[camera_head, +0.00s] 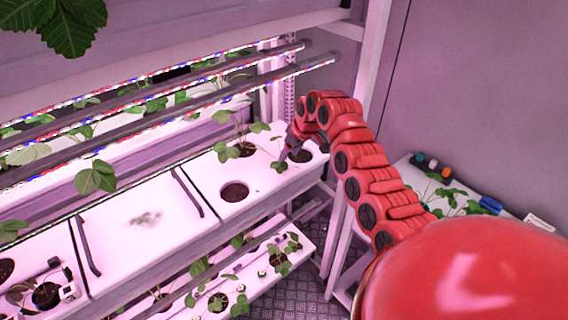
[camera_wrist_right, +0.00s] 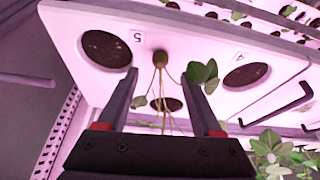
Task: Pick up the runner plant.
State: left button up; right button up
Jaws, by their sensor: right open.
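The runner plant shows in the right wrist view as thin pale stems (camera_wrist_right: 158,92) with green leaves (camera_wrist_right: 203,75), running from a small brown spot at the white tray's edge. In the head view, a plant with green leaves (camera_head: 228,152) grows from a dark hole in the white rack tray (camera_head: 262,182), and one leaf hangs low near my gripper. My right gripper (camera_wrist_right: 163,82) is open, with the stems between or just beyond its two dark fingers; I cannot tell the depth. In the head view it (camera_head: 284,156) is small, at the tray's right end. My left gripper is not in view.
Empty dark holes (camera_head: 234,191) lie in the tray. Light bars (camera_head: 210,72) run above it, and a lower tray (camera_head: 262,285) with plants sits below. A white post (camera_head: 372,60) stands behind my arm. A side table (camera_head: 425,172) holds plants and small coloured items at right.

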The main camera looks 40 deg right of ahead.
aim_at(285, 164)
jog(key=p+x, duration=0.2)
jog(key=x, duration=0.1)
jog(key=shift+w+a+f+p, duration=0.1)
jog(key=shift+w+f+p, duration=0.05)
jog(key=shift+f+p, duration=0.2)
jog(key=shift+w+f, duration=0.15)
jog(key=shift+f, duration=0.25)
grip_shut()
jog(key=shift+r, duration=0.1)
